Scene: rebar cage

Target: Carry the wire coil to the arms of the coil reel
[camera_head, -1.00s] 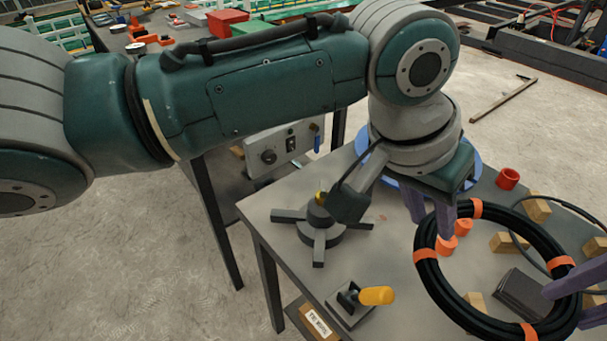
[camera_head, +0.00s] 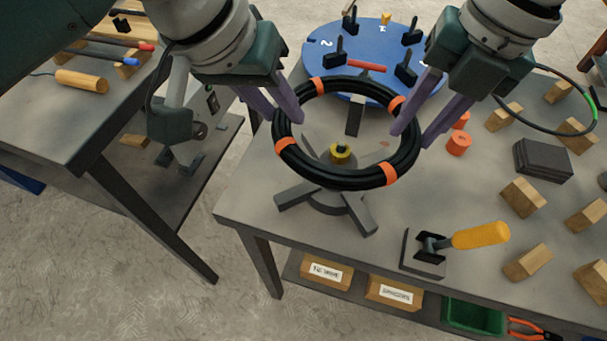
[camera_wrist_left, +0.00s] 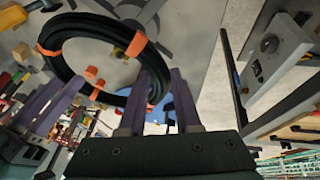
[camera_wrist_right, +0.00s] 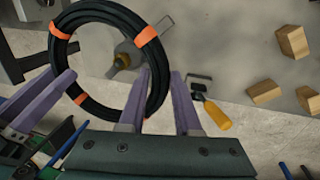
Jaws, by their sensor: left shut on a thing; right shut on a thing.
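The black wire coil (camera_head: 335,178), bound with orange bands, hangs in the air between my grippers, roughly level. My left gripper (camera_head: 287,110) is shut on its left side, and my right gripper (camera_head: 412,122) is shut on its right side. The coil reel (camera_head: 361,214) stands below on the table, with dark flat arms and a yellow-topped hub (camera_head: 340,153). In the head view the hub shows through the coil's opening, and two arms reach out under its near side. The coil also shows in the left wrist view (camera_wrist_left: 92,24) and right wrist view (camera_wrist_right: 62,75).
A blue round plate (camera_head: 325,50) with dark upright posts lies behind the coil. A yellow-handled clamp (camera_head: 480,236) stands at front right. Wooden blocks (camera_head: 522,197), a dark box (camera_head: 543,160) and orange cylinders (camera_head: 458,144) occupy the table's right. Another bench (camera_head: 70,130) is at left.

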